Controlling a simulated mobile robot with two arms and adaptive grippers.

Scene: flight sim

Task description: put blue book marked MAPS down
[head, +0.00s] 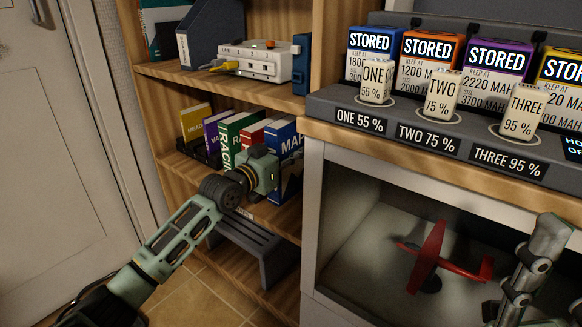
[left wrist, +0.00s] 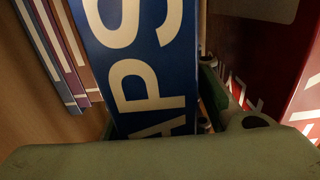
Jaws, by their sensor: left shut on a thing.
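The blue book marked MAPS (head: 287,146) stands upright on the middle shelf in the head view, at the right end of a row of books. In the left wrist view its blue spine (left wrist: 150,65) with large white letters fills the middle. My left gripper (head: 272,172) is at the front of this book and is shut on it. Its fingers are largely hidden in the head view by the gripper body.
A green book marked RACING (head: 230,135), a red book (head: 254,130) and thinner yellow (head: 196,122) and purple books stand to the left. The shelf's right side wall is close to the MAPS book. A white box (head: 255,62) sits on the shelf above, and a grey stand (head: 262,245) below.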

